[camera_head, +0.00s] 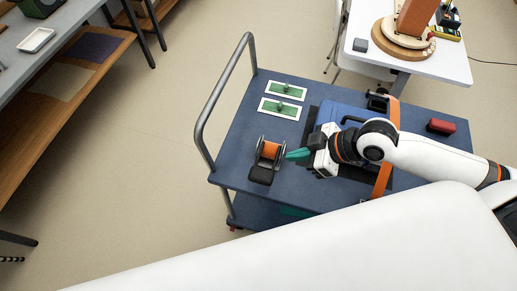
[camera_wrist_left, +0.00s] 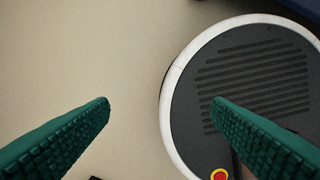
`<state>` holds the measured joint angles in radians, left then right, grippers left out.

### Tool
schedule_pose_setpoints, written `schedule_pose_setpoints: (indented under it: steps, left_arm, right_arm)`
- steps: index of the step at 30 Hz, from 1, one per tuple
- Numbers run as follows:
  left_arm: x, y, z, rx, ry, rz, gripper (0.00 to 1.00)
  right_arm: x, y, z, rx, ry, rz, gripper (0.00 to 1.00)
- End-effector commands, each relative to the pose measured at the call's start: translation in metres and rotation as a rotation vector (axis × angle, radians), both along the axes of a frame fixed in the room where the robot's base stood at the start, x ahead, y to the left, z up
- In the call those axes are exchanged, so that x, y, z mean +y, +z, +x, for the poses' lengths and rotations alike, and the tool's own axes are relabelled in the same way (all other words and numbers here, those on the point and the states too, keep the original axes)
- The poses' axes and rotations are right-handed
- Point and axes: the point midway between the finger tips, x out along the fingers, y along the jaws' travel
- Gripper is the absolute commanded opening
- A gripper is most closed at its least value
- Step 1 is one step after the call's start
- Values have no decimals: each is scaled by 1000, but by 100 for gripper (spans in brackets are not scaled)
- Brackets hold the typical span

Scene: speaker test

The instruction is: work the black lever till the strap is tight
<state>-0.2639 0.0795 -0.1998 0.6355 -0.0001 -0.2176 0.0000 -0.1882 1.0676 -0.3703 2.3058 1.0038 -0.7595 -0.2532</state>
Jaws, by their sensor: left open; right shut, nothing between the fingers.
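The ratchet (camera_head: 268,152) with orange strap wound on its spool lies on the blue cart top. Its black lever (camera_head: 261,175) points toward the cart's near edge. My right gripper (camera_head: 288,155) has teal fingers, shut and empty, with tips just right of the ratchet. I cannot tell if they touch it. The orange strap (camera_head: 382,180) crosses over a blue case (camera_head: 342,113), partly hidden by my right arm. My left gripper (camera_wrist_left: 161,102) shows only in the left wrist view, its green fingers wide apart with nothing between them, above the floor.
The cart (camera_head: 237,172) has a grey tube handle (camera_head: 202,128) at its left. Two green-and-white plates (camera_head: 270,104) and a red block (camera_head: 441,127) lie on it. A white table (camera_head: 450,62) stands behind, a wooden-shelf bench (camera_head: 60,120) at left. Floor between is clear.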

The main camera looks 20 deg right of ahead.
Motion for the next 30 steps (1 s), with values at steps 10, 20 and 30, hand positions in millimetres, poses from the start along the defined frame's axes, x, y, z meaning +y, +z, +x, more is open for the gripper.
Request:
schedule_pose_setpoints:
  steps: [10,20,30]
  left_arm:
    - [3,-3,-58,86,0,6,72]
    - [1,4,-29,41,0,3,72]
    - [1,15,-33,47,0,3,72]
  right_arm:
    - [1,1,-1,1,4,2,0]
    - [20,-20,13,0,0,7,0]
    - [61,-68,39,1,1,6,0]
